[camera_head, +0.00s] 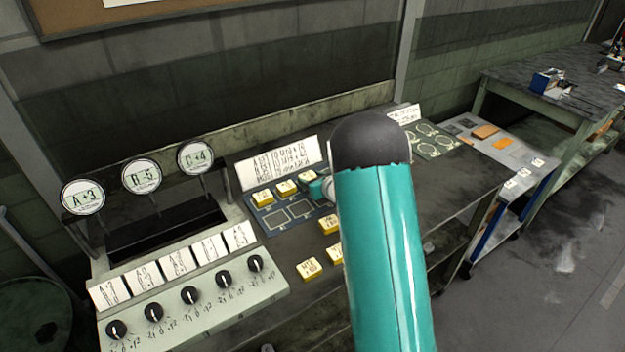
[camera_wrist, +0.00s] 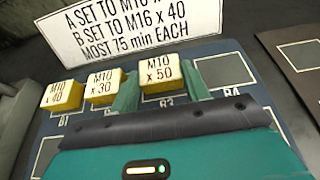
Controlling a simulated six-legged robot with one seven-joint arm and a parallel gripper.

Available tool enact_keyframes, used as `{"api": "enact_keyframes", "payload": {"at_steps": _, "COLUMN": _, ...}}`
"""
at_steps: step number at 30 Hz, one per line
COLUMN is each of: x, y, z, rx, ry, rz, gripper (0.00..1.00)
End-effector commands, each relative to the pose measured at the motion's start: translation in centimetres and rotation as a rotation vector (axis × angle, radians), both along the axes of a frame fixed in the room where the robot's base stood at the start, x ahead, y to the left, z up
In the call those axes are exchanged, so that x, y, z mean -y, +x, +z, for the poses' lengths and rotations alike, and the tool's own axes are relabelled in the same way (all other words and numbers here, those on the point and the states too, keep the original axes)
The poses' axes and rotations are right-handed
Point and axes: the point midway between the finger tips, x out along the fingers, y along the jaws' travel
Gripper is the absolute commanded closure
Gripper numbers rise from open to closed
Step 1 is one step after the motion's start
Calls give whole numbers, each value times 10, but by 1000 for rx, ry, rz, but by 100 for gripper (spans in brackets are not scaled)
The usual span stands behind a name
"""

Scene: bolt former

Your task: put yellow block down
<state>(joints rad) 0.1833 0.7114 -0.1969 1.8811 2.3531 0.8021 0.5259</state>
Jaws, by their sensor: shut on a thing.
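My gripper (camera_wrist: 159,88) is shut on a yellow block (camera_wrist: 158,72) marked "M10 x 50" in the wrist view. The block is between the two teal fingers, over the slot labelled like "R3" or "B3" on a dark blue board (camera_wrist: 222,46). I cannot tell whether it touches the board. Two other yellow blocks sit to its left on the board: one marked "M10 x 30" (camera_wrist: 104,85) and one ending in "x 40" (camera_wrist: 62,95). In the head view my gripper (camera_head: 316,187) is partly hidden by my arm, at the board's (camera_head: 263,224) upper right.
An instruction sign (camera_head: 280,162) stands behind the board. A knob panel (camera_head: 195,296) and round dials (camera_head: 196,157) are at left. A white-outlined slot (camera_wrist: 222,70) right of the block is empty.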

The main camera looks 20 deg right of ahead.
Motion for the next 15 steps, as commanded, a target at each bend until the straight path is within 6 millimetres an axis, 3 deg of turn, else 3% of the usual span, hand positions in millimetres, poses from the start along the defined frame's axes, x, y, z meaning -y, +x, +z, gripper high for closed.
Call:
{"api": "enact_keyframes", "payload": {"at_steps": 10, "x": 1, "y": 0, "z": -4, "rx": 1, "ry": 0, "rz": -1, "gripper": 76}}
{"api": "enact_keyframes", "payload": {"at_steps": 11, "x": 1, "y": 0, "z": -4, "rx": 0, "ry": 1, "rz": -1, "gripper": 52}}
{"api": "enact_keyframes", "payload": {"at_steps": 14, "x": 1, "y": 0, "z": -4, "rx": 1, "ry": 0, "rz": -1, "gripper": 32}}
{"api": "enact_keyframes", "payload": {"at_steps": 15, "x": 1, "y": 0, "z": -3, "rx": 1, "ry": 0, "rz": -1, "gripper": 32}}
